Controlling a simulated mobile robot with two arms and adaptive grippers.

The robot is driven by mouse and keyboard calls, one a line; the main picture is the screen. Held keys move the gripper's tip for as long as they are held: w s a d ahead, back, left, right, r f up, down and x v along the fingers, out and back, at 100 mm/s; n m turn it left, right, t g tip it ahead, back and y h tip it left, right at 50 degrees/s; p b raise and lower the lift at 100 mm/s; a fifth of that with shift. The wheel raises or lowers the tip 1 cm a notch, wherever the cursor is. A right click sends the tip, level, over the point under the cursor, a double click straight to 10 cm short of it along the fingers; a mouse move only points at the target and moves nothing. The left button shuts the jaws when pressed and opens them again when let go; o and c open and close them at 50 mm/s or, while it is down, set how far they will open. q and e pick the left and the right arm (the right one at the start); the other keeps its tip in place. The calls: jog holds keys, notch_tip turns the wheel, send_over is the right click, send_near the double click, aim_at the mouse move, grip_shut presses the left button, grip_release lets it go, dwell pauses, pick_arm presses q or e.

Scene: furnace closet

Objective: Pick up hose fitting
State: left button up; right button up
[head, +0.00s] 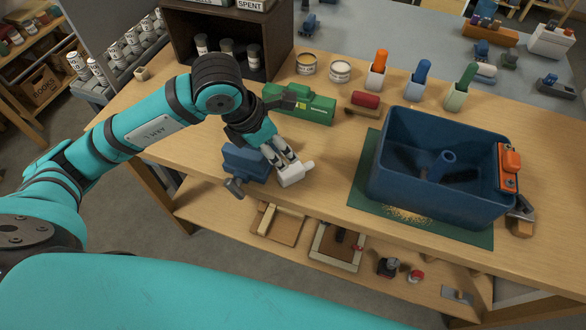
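A small white piece (292,175) that looks like the hose fitting lies at the front edge of the wooden workbench, with a short stub pointing right. My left gripper (284,160) reaches down over it from behind, its fingertips at the fitting's upper side. The fingers hide part of the fitting, and I cannot tell whether they are closed on it or only beside it. My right gripper is not in view.
A blue vise (245,163) stands just left of the gripper. A green tool (305,105) lies behind it. A deep blue tub (440,190) sits on a green mat (363,180) to the right. Cans and colored-handled items line the back. Bare wood (335,150) lies between gripper and mat.

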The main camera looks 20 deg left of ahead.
pick_arm(q)
send_over(292, 169)
jog(key=a, duration=0.1)
jog(key=f, duration=0.4)
jog(key=shift+s+a+f+p, duration=0.1)
jog(key=shift+s+f+p, duration=0.2)
jog(key=shift+s+p, duration=0.1)
jog(key=shift+w+f, duration=0.15)
jog(key=shift+f, duration=0.35)
jog(key=shift+d+f+p, duration=0.2)
jog(key=shift+f+p, duration=0.1)
jog(key=x, duration=0.1)
jog(key=p+x, duration=0.1)
jog(key=x, duration=0.1)
jog(key=shift+s+f, duration=0.3)
jog(key=shift+f, duration=0.05)
jog(key=shift+w+d+f, duration=0.15)
jog(key=shift+w+f, duration=0.05)
jog(key=shift+f, duration=0.35)
jog(key=c, duration=1.1)
grip_shut()
